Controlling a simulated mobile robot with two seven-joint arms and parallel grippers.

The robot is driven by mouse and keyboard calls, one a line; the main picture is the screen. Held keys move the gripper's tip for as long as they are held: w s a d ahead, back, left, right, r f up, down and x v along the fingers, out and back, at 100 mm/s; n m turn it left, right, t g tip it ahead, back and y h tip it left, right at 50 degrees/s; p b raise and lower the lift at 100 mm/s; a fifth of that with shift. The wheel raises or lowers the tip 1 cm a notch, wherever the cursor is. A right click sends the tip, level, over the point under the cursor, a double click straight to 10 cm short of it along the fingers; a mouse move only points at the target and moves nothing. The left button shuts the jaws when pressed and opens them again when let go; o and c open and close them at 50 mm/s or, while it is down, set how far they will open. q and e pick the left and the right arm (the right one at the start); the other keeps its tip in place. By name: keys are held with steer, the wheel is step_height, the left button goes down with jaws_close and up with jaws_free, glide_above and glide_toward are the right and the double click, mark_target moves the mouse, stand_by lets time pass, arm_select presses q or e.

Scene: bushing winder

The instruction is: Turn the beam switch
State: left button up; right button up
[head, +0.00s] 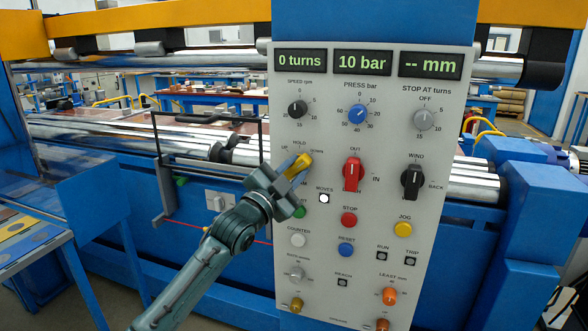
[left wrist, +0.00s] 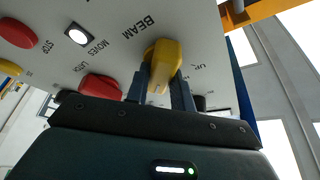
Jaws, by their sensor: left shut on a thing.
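The yellow beam switch (head: 300,165) is on the left side of the grey control panel, under the marks UP, HOLD and DOWN. Its handle tilts to the upper right, toward DOWN. My left gripper (head: 293,176) is shut on the switch handle and partly hides it and the lettering below. In the left wrist view the switch (left wrist: 163,55) sits between the two fingers of the left gripper (left wrist: 161,92), near the word BEAM. My right gripper is not in view.
Close by on the panel (head: 440,290) are a red OUT/IN switch (head: 352,174), a green button (head: 299,212) partly behind my gripper, and a lit MOVES lamp (head: 324,198). The red STOP button (head: 349,219) is lower right. A blue-framed table (head: 40,245) stands at the left.

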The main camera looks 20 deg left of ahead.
arm_select(q)
steer(key=shift+r, duration=0.15)
steer(key=o, duration=1)
steer(key=b+v, duration=0.2)
steer(key=v, duration=1.1)
steer(key=shift+f+b, duration=0.2)
steer(key=shift+b, duration=0.1)
steer(key=s+d+f+n+g+y+p, duration=0.1)
steer(key=s+d+f+n+g, duration=0.15)
steer(key=f, duration=0.65)
steer(key=s+d+f+n+g+y+p, duration=0.1)
steer(key=s+f+n, duration=0.25)
steer(key=f, duration=0.55)
steer(key=s+d+f+n+g, duration=0.1)
steer(key=s+f+g, duration=0.1)
steer(key=s+f, duration=0.3)
steer(key=s+d+f+n+g+y+p, duration=0.1)
steer(key=s+d+f+n, duration=0.1)
steer(key=s+f, duration=0.3)
steer(key=s+d+f+n+g, duration=0.1)
steer(key=s+d+f+g, duration=0.1)
steer(key=s+f, duration=0.4)
steer(key=shift+s+g, duration=0.35)
steer(key=shift+s, duration=0.25)
